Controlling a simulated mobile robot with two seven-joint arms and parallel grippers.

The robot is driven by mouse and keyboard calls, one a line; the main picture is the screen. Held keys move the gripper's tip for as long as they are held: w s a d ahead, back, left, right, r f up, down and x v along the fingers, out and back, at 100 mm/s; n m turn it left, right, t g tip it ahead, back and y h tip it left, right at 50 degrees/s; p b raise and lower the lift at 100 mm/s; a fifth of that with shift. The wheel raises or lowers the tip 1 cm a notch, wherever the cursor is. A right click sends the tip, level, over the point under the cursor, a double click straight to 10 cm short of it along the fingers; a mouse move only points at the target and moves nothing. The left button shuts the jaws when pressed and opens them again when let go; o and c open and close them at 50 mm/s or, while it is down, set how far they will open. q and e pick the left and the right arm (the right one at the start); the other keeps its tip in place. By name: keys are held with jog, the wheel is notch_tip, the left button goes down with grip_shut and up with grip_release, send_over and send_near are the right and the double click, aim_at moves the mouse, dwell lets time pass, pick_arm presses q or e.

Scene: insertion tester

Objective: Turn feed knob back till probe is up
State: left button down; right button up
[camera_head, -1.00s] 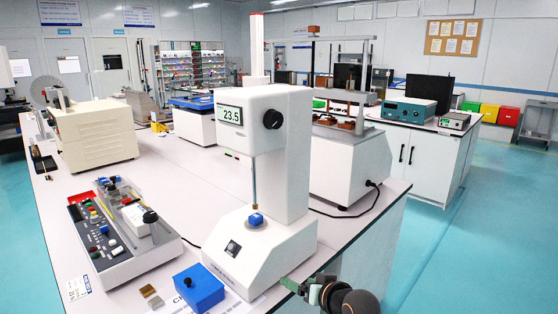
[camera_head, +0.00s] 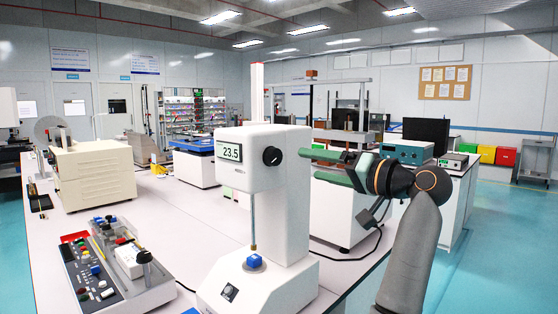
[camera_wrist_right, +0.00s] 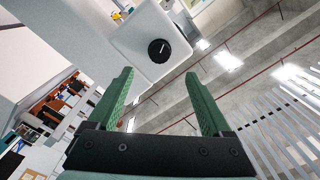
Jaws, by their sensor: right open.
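The white insertion tester (camera_head: 283,205) stands on the bench, with its display reading 23.5. Its black feed knob (camera_head: 272,156) is on the right side of the head; it also shows in the right wrist view (camera_wrist_right: 159,51), beyond the fingertips. The thin probe (camera_head: 253,222) hangs from the head, its lower end at the blue sample holder (camera_head: 254,262); I cannot tell whether it touches. My right gripper (camera_head: 307,165) is open and empty, to the right of the knob and apart from it. Its green fingers (camera_wrist_right: 162,95) point toward the knob. My left gripper is out of view.
A control box with buttons (camera_head: 112,272) stands on the bench (camera_head: 190,225) at the left. A beige machine (camera_head: 95,174) is behind it. Another white machine (camera_head: 335,215) stands behind the tester on the right. A cable runs along the bench there.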

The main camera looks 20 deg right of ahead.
aim_at(276, 158)
jog(key=p+x, duration=0.2)
jog(key=x, duration=0.9)
jog(key=shift+w, duration=0.15)
grip_shut()
